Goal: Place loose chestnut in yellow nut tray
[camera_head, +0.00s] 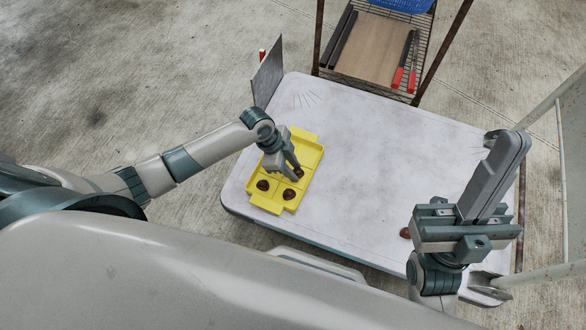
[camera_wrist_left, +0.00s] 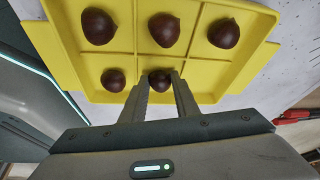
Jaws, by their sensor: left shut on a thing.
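The yellow nut tray (camera_head: 306,153) lies on the left part of the white table, its compartments set in two rows. In the left wrist view the tray (camera_wrist_left: 66,28) holds dark brown chestnuts in several compartments; the near right compartment looks empty. My left gripper (camera_head: 295,168) is over the tray, its fingers shut on a chestnut (camera_wrist_left: 160,79) at the near middle compartment. I cannot tell whether that chestnut touches the tray floor. Another chestnut (camera_head: 405,233) lies loose on the table, beside my right gripper (camera_head: 493,178), which partly covers the area. The right fingers cannot be made out clearly.
The white table (camera_head: 370,150) is clear between the tray and the right arm. A grey upright panel (camera_head: 268,77) stands at its back left corner. A wire rack (camera_head: 375,50) with a board and red-handled tool (camera_head: 404,75) stands behind. A pale metal frame (camera_head: 560,150) is at right.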

